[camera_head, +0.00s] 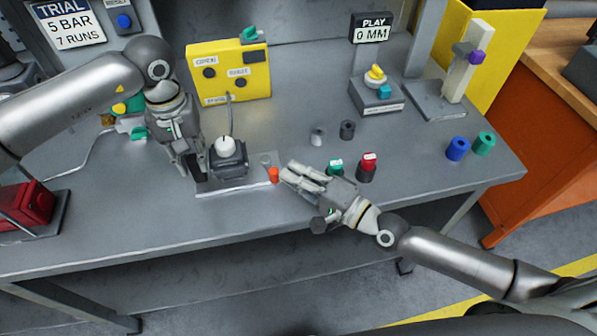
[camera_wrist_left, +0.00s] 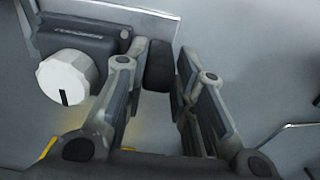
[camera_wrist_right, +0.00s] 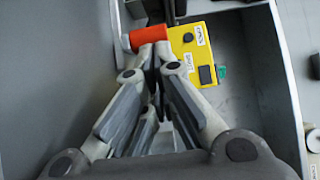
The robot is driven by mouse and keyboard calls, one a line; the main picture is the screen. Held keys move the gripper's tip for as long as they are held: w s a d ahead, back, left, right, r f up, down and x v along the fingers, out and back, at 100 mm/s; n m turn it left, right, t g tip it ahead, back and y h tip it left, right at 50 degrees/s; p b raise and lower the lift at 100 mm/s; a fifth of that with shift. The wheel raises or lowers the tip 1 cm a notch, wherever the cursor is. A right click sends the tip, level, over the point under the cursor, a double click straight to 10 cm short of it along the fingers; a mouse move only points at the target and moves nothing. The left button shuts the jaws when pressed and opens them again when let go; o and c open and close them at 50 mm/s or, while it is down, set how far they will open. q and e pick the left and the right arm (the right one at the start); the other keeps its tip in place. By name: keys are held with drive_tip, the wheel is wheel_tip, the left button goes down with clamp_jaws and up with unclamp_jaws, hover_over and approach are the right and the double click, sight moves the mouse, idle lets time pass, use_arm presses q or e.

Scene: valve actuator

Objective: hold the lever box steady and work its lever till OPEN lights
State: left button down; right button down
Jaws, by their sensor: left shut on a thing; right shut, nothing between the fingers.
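The lever box (camera_head: 229,163) is a dark block with a white knob, standing on a pale plate at mid-table. Its orange lever end (camera_head: 273,175) sticks up at the plate's right end. My left gripper (camera_head: 192,170) is shut on a dark lug (camera_wrist_left: 158,65) at the box's side; the white knob (camera_wrist_left: 67,77) shows beside it in the left wrist view. My right gripper (camera_head: 288,172) is shut and empty, its tips close beside the orange end. In the right wrist view the orange end (camera_wrist_right: 148,38) lies just past the fingertips (camera_wrist_right: 153,50); contact is unclear.
A yellow panel (camera_head: 229,70) with dark round parts stands behind the box, a cable running down from it. Green-topped (camera_head: 336,168) and red-topped (camera_head: 368,168) pegs stand just right of my right gripper. Blue (camera_head: 458,149) and teal (camera_head: 484,143) cylinders stand further right.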

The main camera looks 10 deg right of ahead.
drive_tip(key=shift+s+a, duration=0.25)
drive_tip(key=shift+a, duration=0.35)
